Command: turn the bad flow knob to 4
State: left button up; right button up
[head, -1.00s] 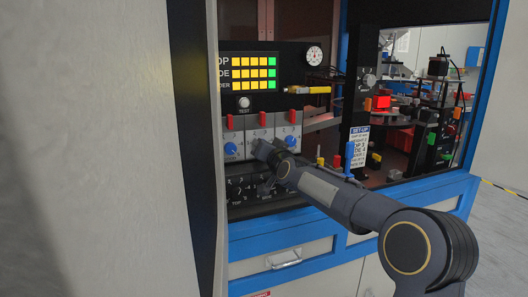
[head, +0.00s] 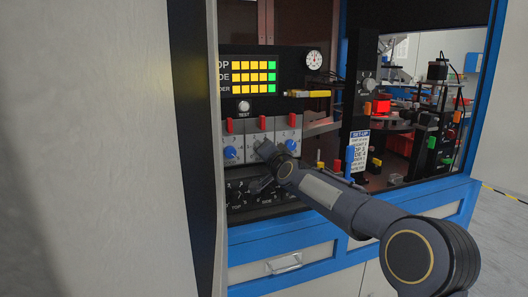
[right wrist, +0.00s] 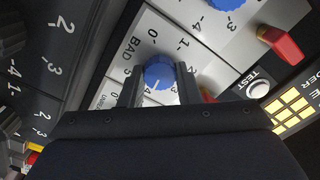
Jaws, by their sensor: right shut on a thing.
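The blue bad flow knob (right wrist: 158,72) shows in the right wrist view, beside the letters BAD on a pale panel with a printed number scale. My right gripper (right wrist: 159,84) is shut on this knob, one finger on each side. The knob's lower part and part of its scale are hidden by the gripper, and I cannot read its setting surely. In the head view my right gripper (head: 262,148) is at the middle of the knob panel and hides the knob there. My left gripper is not in view.
Other blue knobs sit at the left (head: 230,153) and right (head: 291,145) of the panel, with red switches (head: 262,122) above. A TEST button (head: 244,106) and lit display (head: 249,75) are higher. Dark knobs (head: 236,195) lie below. A grey wall (head: 100,150) stands close at left.

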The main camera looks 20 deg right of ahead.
jog(key=o, duration=1)
jog(key=s, duration=0.4)
jog(key=s+b, duration=0.1)
jog(key=s, duration=0.2)
jog(key=shift+s+a, duration=0.2)
jog(key=shift+s, duration=0.2)
